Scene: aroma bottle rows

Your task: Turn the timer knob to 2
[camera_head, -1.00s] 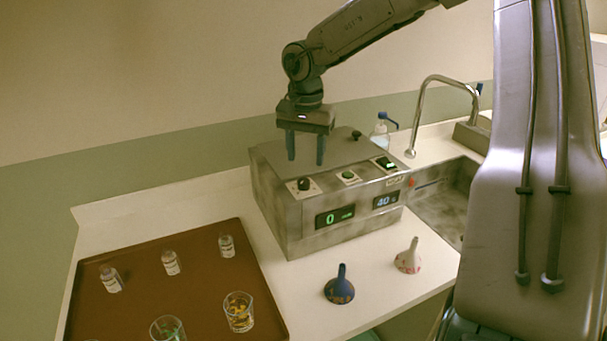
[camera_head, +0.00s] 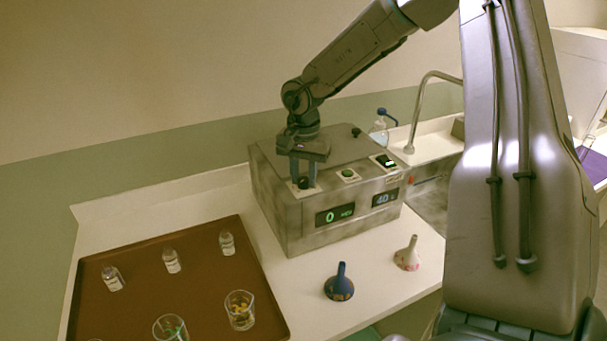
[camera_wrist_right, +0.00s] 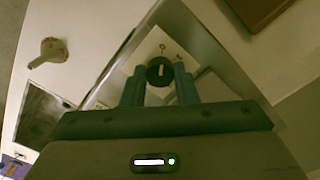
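The timer knob (camera_head: 304,183) is a small black knob on the sloped front of a grey metal machine (camera_head: 270,205), at its left end. The display (camera_head: 334,215) below it reads 0. My right gripper (camera_head: 303,172) points down at the knob from above. In the right wrist view the knob (camera_wrist_right: 160,71) shows its pale pointer mark between the two fingertips, with a narrow gap on each side. The right gripper is open, and I cannot tell if it touches the knob. My left gripper is not in view.
A second display (camera_head: 384,199) reads 40, with a green button (camera_head: 347,173) and a switch (camera_head: 385,160) nearby. A blue funnel (camera_head: 339,286) and a white funnel (camera_head: 408,257) stand in front. A brown tray (camera_head: 225,290) with bottles and glasses lies left. A faucet (camera_head: 420,105) rises behind.

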